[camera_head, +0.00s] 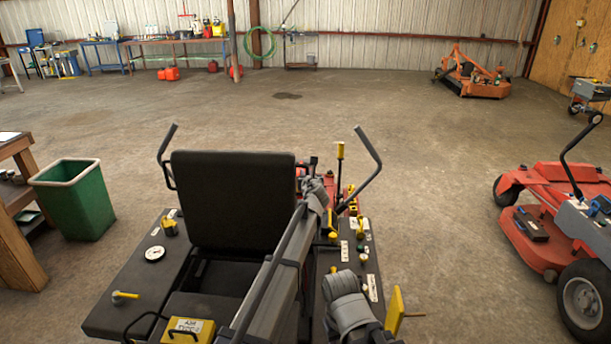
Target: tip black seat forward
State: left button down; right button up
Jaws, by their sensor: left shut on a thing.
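The black seat (228,200) of the mower shows from behind, left of centre, with its broad back upright. My left gripper (308,186) is at the right edge of the seat back, its arm rising from the bottom of the view. It is shut on the seat's edge, though the fingertips are small and partly hidden. The seat's base is partly hidden by the back and my arm. My right gripper cannot be made out.
Two black control levers (368,158) flank the seat. The rear deck carries a white gauge (154,253) and yellow-capped fittings. A green bin (76,198) stands left by a wooden bench (18,215). A red mower (556,190) stands right.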

pick_arm(q)
jog(key=w+r+g+p, duration=0.1)
jog(key=w+r+p, duration=0.2)
jog(key=w+p, duration=0.2)
jog(key=w+r+g+p, duration=0.2)
jog(key=w+r+p, duration=0.2)
jog(key=w+p, duration=0.2)
jog(key=w, duration=0.2)
jog(key=shift+w, duration=0.4)
jog(key=c, duration=1.1)
grip_release()
jog(key=shift+h, duration=0.3)
jog(key=p+v, duration=0.3)
jog(key=v, duration=0.4)
jog(key=shift+s+d+r+p, duration=0.1)
jog(key=shift+s+p, duration=0.25)
jog(key=shift+p, duration=0.05)
